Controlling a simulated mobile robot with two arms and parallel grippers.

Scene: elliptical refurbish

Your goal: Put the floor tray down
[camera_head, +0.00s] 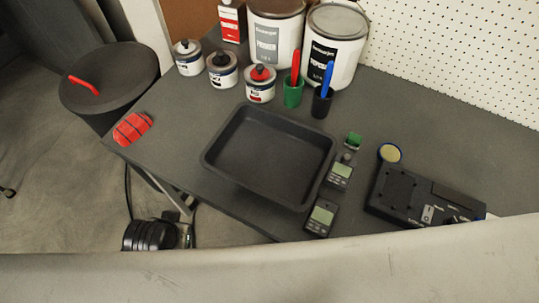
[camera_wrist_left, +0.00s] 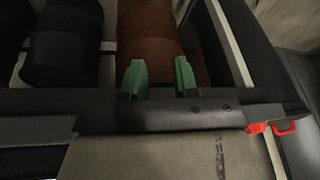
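A dark, shallow rectangular tray (camera_head: 270,152), the only tray I can make out, lies on the grey workbench (camera_head: 188,133) in the head view. It looks empty, and no gripper touches it there. My left gripper (camera_wrist_left: 160,80) shows in the left wrist view by its two green fingertips. They stand apart, with a brown roll (camera_wrist_left: 150,30) seen behind the gap and nothing visible between them. A dark bar crosses below the fingertips; I cannot tell what it belongs to. My right gripper is in neither view.
Several paint cans (camera_head: 336,47), a green cup (camera_head: 293,92) and a black cup (camera_head: 321,102) line the bench's back. Small meters (camera_head: 320,217) and a black device (camera_head: 415,195) lie right of the tray. A dark bin (camera_head: 110,75) stands left. A black roll (camera_wrist_left: 68,45) is beside the brown one.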

